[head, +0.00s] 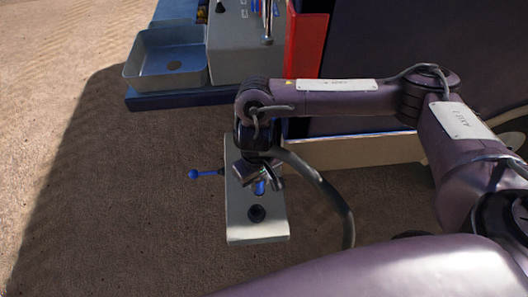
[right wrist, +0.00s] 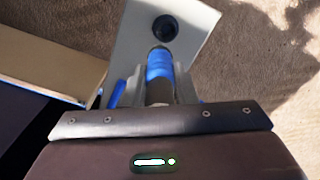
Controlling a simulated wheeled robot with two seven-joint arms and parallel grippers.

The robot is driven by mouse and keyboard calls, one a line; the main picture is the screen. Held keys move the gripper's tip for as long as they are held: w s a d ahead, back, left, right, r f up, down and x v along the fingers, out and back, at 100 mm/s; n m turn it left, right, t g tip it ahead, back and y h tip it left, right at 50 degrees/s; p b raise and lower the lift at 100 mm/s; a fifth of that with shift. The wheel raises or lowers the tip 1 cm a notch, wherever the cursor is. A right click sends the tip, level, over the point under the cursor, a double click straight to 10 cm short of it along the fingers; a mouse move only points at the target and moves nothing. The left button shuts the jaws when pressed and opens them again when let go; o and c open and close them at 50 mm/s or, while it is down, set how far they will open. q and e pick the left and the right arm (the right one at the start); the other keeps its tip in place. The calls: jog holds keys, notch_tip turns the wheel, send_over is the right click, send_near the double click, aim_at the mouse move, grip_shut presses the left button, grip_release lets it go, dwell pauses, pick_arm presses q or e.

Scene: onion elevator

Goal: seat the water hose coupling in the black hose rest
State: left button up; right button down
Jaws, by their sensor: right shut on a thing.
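My right gripper (head: 259,180) is shut on the blue water hose coupling (head: 260,188) above the pale stand (head: 240,228). In the right wrist view the coupling (right wrist: 159,66) shows as a blue collar with a grey part, between the fingers of the gripper (right wrist: 160,84). The black hose rest (head: 257,213) is a round dark fitting on the stand's top, nearer the bottom of the head view than the coupling. The rest (right wrist: 165,28) also shows beyond the coupling in the right wrist view. The coupling appears apart from the rest; its exact height is unclear. My left gripper is out of view.
A dark grey hose (head: 337,204) curves down right of the stand. A blue lever with a ball end (head: 194,174) sticks out left. A metal basin (head: 165,62), a grey cabinet (head: 238,50) and a red panel (head: 305,45) stand behind. The sandy ground at left is clear.

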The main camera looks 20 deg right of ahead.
aim_at(255, 193)
jog(key=shift+s+a+f, duration=0.15)
jog(key=shift+a+f, duration=0.1)
jog(key=shift+a, duration=0.2)
jog(key=shift+a+f, duration=0.2)
jog(key=shift+f, duration=0.1)
notch_tip(255, 193, down, 5)
jog(key=b, duration=0.6)
jog(key=shift+f+b, duration=0.2)
jog(key=shift+b, duration=0.1)
jog(key=shift+f, duration=0.8)
jog(key=shift+f, duration=0.3)
jog(key=shift+f, duration=0.45)
